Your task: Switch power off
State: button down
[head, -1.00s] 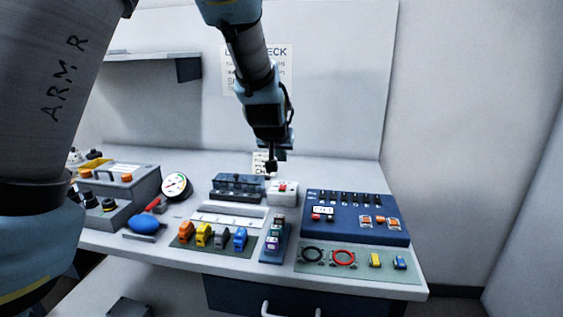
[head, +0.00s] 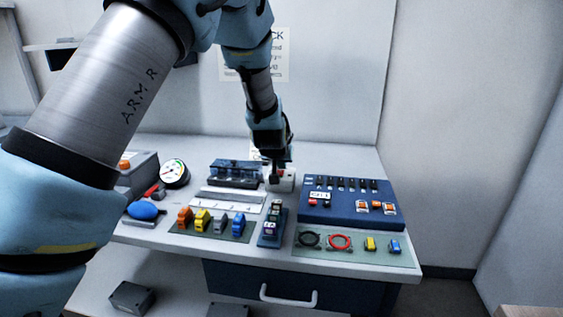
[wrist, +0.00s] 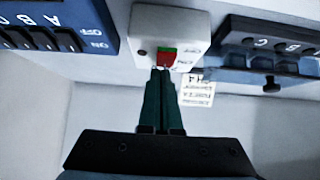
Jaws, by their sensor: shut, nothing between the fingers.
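A small white switch box (head: 286,184) stands on the bench behind the small modules. In the wrist view the box (wrist: 195,32) carries a rocker, part green and part red (wrist: 169,54). I take it to be the power switch. My gripper (head: 274,179) is shut and empty, pointing down at the box. In the wrist view its fingertips (wrist: 162,70) are right at the rocker's near edge. I cannot tell whether they touch it. The fingers and arm hide part of the box in the head view.
A blue panel (head: 345,216) with a row of switches stands right of the box. A dark terminal block (head: 236,182) is close on the left. A round gauge (head: 173,173), a blue oval object (head: 146,210) and coloured connectors lie further left and in front.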

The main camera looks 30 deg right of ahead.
jog(key=shift+d+f+b, duration=0.1)
jog(key=shift+f+b, duration=0.35)
jog(key=shift+f, duration=0.05)
jog(key=shift+r, duration=0.2)
jog(key=shift+w, duration=0.1)
jog(key=shift+w+d+r+p, duration=0.1)
jog(key=shift+w+d+p, duration=0.25)
jog(key=shift+w+d, duration=0.2)
